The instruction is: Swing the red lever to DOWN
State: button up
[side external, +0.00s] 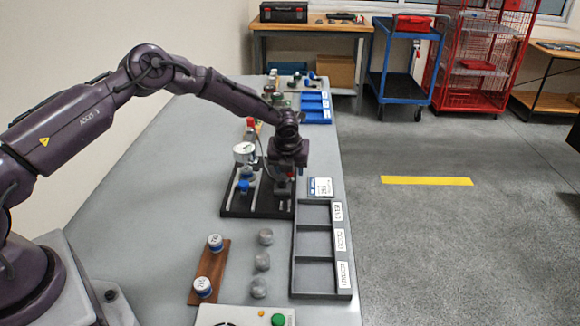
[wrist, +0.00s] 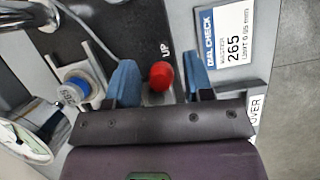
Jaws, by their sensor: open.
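The red lever's round red knob (wrist: 161,76) shows in the wrist view, just below the printed word UP on the black plate (wrist: 130,25). My gripper (wrist: 159,64) is open, with one blue finger to the left of the knob and the other to the right. Small gaps show between the knob and both fingers. The lever's shaft is mostly hidden by the knob and gripper. In the side view, my gripper (side external: 282,188) is low over the right part of the black fixture plate (side external: 262,211). I cannot read a DOWN mark.
A blue-and-white round part (wrist: 75,91) sits in a holder left of the fingers, with a dial gauge (wrist: 22,142) beyond. A DIAL CHECK card (side external: 320,187) and a grey labelled tray (side external: 297,250) lie to the right. A brown rack (side external: 209,272) stands nearer the camera.

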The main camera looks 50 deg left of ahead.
jog(key=c, duration=0.8)
jog(key=shift+c, duration=0.2)
